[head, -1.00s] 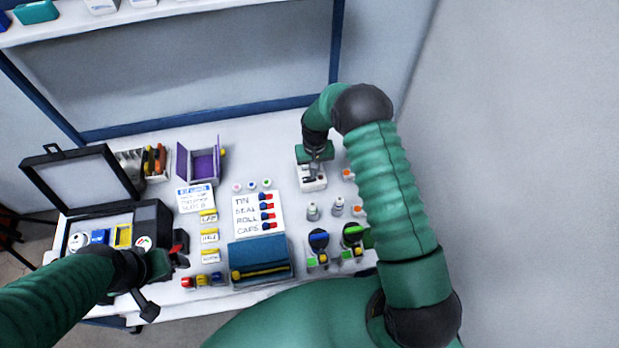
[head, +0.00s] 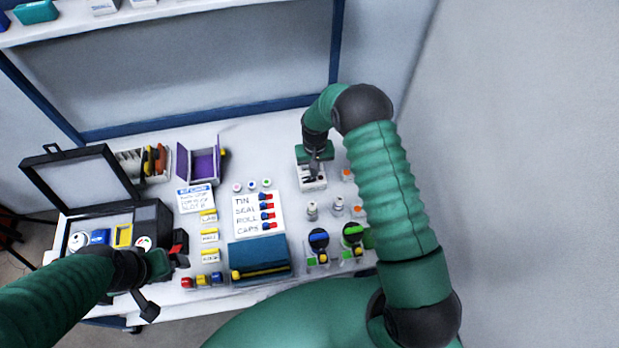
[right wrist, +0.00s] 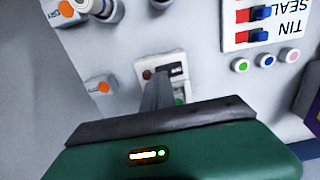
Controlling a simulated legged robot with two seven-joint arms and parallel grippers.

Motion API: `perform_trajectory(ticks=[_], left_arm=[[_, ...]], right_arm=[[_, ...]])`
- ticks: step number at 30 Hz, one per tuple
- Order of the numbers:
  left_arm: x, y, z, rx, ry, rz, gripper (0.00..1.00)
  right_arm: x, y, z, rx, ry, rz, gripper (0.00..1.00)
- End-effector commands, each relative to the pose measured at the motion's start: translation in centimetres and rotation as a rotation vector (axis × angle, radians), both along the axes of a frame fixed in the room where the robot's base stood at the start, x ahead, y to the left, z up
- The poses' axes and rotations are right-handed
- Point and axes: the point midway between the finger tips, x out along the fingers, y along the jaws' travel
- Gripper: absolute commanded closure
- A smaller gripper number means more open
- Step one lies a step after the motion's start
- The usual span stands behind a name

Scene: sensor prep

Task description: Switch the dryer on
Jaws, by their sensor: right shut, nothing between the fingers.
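A small white unit (head: 311,186), which I take to be the dryer, stands on the table's right half, under my right gripper (head: 314,168). In the right wrist view the unit (right wrist: 177,71) shows a brown round spot and a green spot on its face. My right gripper (right wrist: 157,92) is shut and empty, its fingers pointing down over the unit and hiding part of it. I cannot tell whether the tips touch it. My left gripper (head: 162,264) is at the left front, near a red and black object; its fingers are unclear.
Several orange-marked pieces and small grey fittings (head: 312,209) stand right of the label card (head: 257,215). A blue box (head: 260,262) lies at the front. An open black case (head: 85,185), a purple box (head: 203,163) and a rack of tools (head: 153,163) fill the left.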

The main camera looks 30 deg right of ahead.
Motion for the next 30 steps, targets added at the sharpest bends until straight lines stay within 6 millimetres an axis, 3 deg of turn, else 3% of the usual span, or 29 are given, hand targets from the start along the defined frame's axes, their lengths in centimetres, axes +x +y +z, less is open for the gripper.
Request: perform_trajectory(ticks=[30], left_arm=[[0.0, 0.0, -1.1, 0.000, 0.000, 0.000, 0.12]], right_arm=[[0.0, 0.0, -1.6, 0.000, 0.000, 0.000, 1.00]])
